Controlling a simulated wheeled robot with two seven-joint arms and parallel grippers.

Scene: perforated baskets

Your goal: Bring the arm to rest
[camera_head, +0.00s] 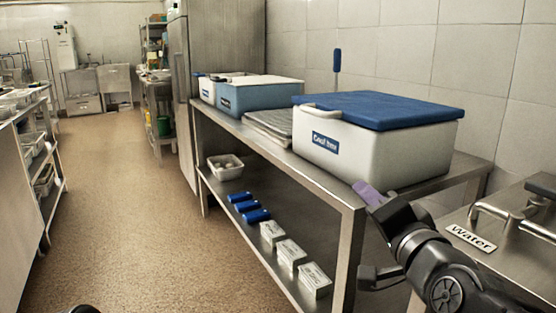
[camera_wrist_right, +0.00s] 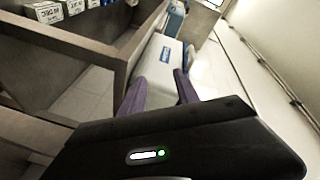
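My right gripper (camera_head: 370,197) is raised at the right of the head view, in front of the table's near end and below the white cool box (camera_head: 375,157). In the right wrist view, its two purple fingers (camera_wrist_right: 159,92) stand apart with nothing held between them. The white box (camera_wrist_right: 160,62) shows beyond the fingers there. My left gripper is not in view; only a small dark shape, which I cannot identify, shows at the bottom left edge of the head view.
A steel table (camera_head: 347,196) carries the blue-lidded box and a blue-grey box (camera_head: 250,98). Its lower shelf holds white cartons (camera_head: 291,254), blue items (camera_head: 247,207) and a white basket (camera_head: 226,167). A steel unit labelled Water (camera_head: 471,238) stands at right. The floor (camera_head: 130,220) at left is clear.

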